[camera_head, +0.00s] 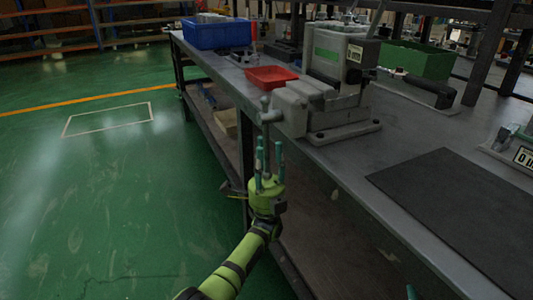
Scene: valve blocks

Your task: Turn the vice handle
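The grey vice (325,108) is mounted at the bench's left edge. Its handle (267,117) hangs down in front of the jaw, a thin bar with a knob at the top. My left gripper (269,146) points up from below, beside the bench edge. Its two teal fingers stand apart, one on each side of the handle's lower bar, with gaps visible. I cannot tell whether either finger touches the bar. A small teal tip at the bottom edge may be part of my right gripper (410,292); the rest is out of frame.
The grey bench (345,160) runs along the right, with a lower shelf. A red tray (270,77) and blue bin (216,34) stand behind the vice. A dark mat (455,205) lies in front. The green floor at left is clear.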

